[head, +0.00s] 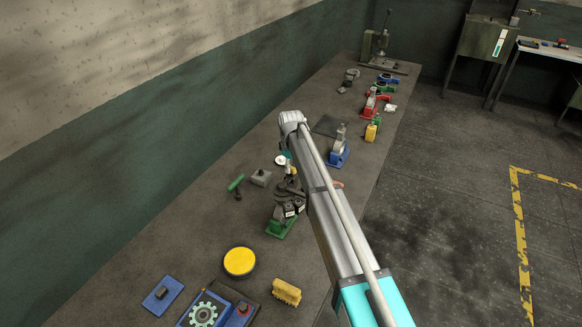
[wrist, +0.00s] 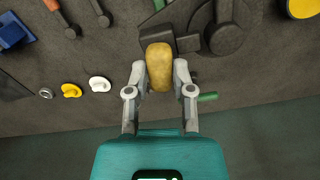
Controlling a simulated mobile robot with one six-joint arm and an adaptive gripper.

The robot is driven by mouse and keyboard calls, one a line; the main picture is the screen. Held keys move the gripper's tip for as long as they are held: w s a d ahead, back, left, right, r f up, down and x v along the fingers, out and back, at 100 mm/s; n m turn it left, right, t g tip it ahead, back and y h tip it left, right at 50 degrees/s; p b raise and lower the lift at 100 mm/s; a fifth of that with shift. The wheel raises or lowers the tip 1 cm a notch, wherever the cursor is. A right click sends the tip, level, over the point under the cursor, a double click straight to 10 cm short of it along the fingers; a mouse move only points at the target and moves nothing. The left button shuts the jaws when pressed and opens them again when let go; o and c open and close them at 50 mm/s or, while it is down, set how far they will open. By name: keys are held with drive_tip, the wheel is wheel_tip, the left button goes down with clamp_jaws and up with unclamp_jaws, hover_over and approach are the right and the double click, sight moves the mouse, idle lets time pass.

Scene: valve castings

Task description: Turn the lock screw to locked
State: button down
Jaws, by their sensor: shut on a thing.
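In the wrist view my gripper (wrist: 160,76) is shut on a yellow-tan oblong piece (wrist: 159,58), with one grey finger on each side. I cannot tell whether this piece is the lock screw's handle. Its far end is against or just above a dark block beside a round dark casting (wrist: 225,38). In the head view the dark fixture stands on a green base (head: 280,228); my arm covers part of it, and the gripper is hard to make out there. No lock marking can be read.
A green-handled tool (head: 236,183) and a grey block (head: 261,178) lie left of the fixture. A yellow disc (head: 240,261), a yellow brush-like block (head: 287,291) and a blue gear plate (head: 203,314) lie nearer. A blue-based device (head: 339,154) stands beyond.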

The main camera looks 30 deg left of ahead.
drive_tip(key=m, duration=0.4)
drive_tip(key=shift+m, duration=0.3)
drive_tip(key=m, duration=0.3)
drive_tip(key=shift+m, duration=0.4)
drive_tip(key=m, duration=0.3)
drive_tip(key=shift+m, duration=0.3)
drive_tip(key=shift+w+m, duration=0.1)
drive_tip(key=shift+m, duration=1.7)
drive_tip(key=shift+c, duration=2.4)
unclamp_jaws()
drive_tip(key=shift+n, duration=0.4)
